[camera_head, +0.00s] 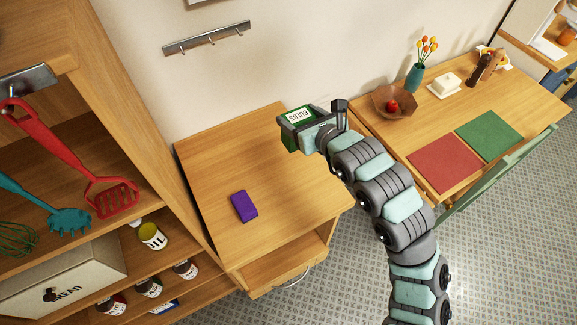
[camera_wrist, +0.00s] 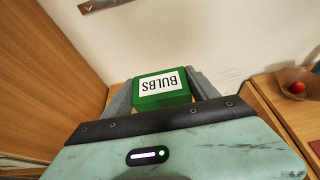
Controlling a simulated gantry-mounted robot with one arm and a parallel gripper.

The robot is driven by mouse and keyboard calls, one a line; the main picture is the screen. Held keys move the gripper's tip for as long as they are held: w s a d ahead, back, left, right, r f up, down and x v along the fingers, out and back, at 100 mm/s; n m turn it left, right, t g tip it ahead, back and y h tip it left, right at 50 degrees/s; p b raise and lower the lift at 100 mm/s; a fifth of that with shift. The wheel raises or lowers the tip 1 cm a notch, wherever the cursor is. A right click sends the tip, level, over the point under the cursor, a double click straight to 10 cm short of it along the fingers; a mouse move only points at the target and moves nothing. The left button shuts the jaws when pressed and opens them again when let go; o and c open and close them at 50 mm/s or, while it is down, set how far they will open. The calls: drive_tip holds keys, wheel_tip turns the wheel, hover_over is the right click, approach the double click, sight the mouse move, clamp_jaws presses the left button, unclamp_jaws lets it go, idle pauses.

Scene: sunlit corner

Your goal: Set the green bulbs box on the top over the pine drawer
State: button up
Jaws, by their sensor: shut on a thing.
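The green bulbs box (camera_head: 294,134) has a white label reading BULBS. My gripper (camera_head: 312,117) is shut on it near the right back part of the wooden drawer unit. In the wrist view the green bulbs box (camera_wrist: 162,91) sits between the two fingers of my gripper (camera_wrist: 163,92). I cannot tell whether the box touches the top or is a little above it. The pine drawer unit has a flat top (camera_head: 222,165), and its drawer (camera_head: 285,268) at the front is pulled partly open. My gripper hides part of the box.
A purple block (camera_head: 244,206) lies on the unit's top. A tall shelf (camera_head: 130,120) with utensils and jars stands at the left. A table (camera_head: 520,103) with a bowl (camera_head: 390,103) is at the right. The top's left back area is clear.

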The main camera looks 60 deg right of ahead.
wheel_tip(320, 180, down, 20)
idle(0.4)
drive_tip(key=shift+a+f, duration=0.1)
drive_tip(key=shift+f, duration=0.1)
drive_tip(key=o, duration=1.6)
drive_tip(key=shift+c, duration=0.2)
drive_tip(key=shift+r, duration=0.1)
drive_tip(key=v, duration=1.2)
drive_tip(key=shift+r, duration=0.2)
